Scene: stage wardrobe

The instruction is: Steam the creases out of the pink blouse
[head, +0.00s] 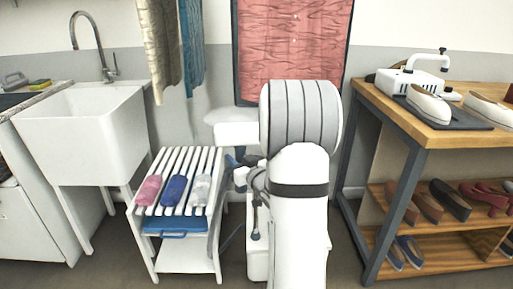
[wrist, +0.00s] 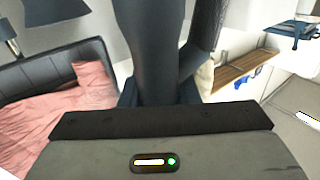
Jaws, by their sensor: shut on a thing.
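The pink blouse (head: 294,45) hangs flat in a dark-framed panel on the wall, with many creases across its visible part. My arm stands in front of its lower edge. In the wrist view the blouse (wrist: 65,122) shows at the left, with folds, beside a dark padded surface. My gripper (wrist: 158,92) is shut around a thick dark handle (wrist: 150,35), which looks like the steamer's. A second dark tube, perhaps its hose, runs beside the handle. The steamer's working face is not clear in either view. In the head view my gripper is hidden behind my arm.
A white sink (head: 85,135) is farther left. Garments (head: 160,45) hang above the stand. A wooden table (head: 450,137) with shoes and a white device (head: 405,80) stands at the right.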

